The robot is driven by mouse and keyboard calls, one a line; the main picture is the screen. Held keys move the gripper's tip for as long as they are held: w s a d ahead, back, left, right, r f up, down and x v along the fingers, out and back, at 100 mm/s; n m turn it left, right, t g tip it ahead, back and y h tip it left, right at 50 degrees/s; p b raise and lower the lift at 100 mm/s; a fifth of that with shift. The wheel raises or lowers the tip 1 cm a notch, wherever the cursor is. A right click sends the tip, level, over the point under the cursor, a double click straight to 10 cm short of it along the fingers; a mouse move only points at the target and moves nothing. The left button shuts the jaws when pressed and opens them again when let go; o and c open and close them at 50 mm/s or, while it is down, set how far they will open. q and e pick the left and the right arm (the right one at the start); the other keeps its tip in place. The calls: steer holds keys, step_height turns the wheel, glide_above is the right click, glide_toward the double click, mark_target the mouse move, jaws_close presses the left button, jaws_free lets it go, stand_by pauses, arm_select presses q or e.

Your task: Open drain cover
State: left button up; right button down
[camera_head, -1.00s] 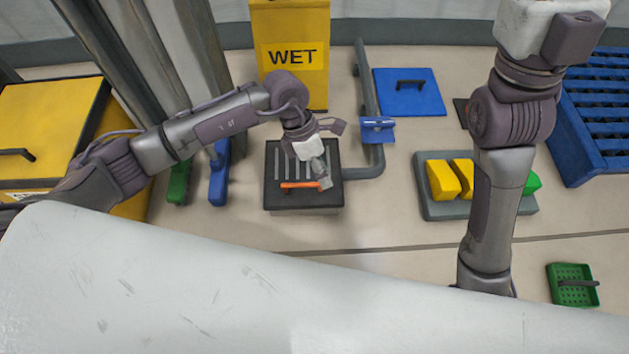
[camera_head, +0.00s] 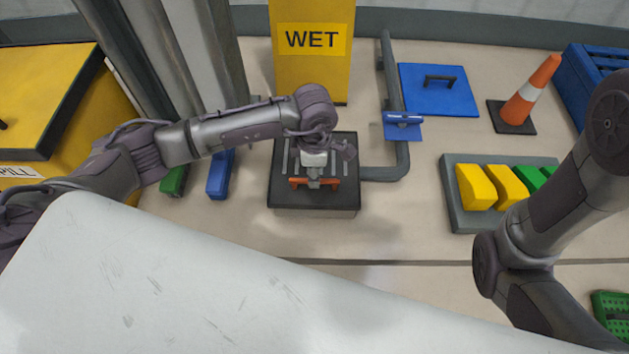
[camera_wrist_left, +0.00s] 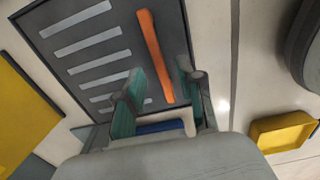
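The drain cover (camera_head: 285,190) is a dark square panel with pale slots and an orange handle (camera_head: 329,183) near its front edge. My left gripper (camera_head: 314,183) is over the cover at the handle. In the left wrist view, the left gripper (camera_wrist_left: 163,98) has its two greenish fingertips spread apart. The orange handle (camera_wrist_left: 155,55) runs ahead of the gap between them, and the cover (camera_wrist_left: 60,25) lies flat behind it. I cannot tell whether a finger touches the handle. My right gripper is outside the view.
A yellow WET bin (camera_head: 312,65) stands behind the cover. A grey pipe (camera_head: 387,172) runs along its right side. A blue lid (camera_head: 438,90), an orange cone (camera_head: 531,92) and a grey tray (camera_head: 460,215) with yellow and green blocks are to the right. Green and blue items lie left.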

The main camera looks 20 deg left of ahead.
arm_select(q)
steer(key=shift+f+b, duration=0.4)
steer(key=shift+f, duration=0.75)
jaws_close()
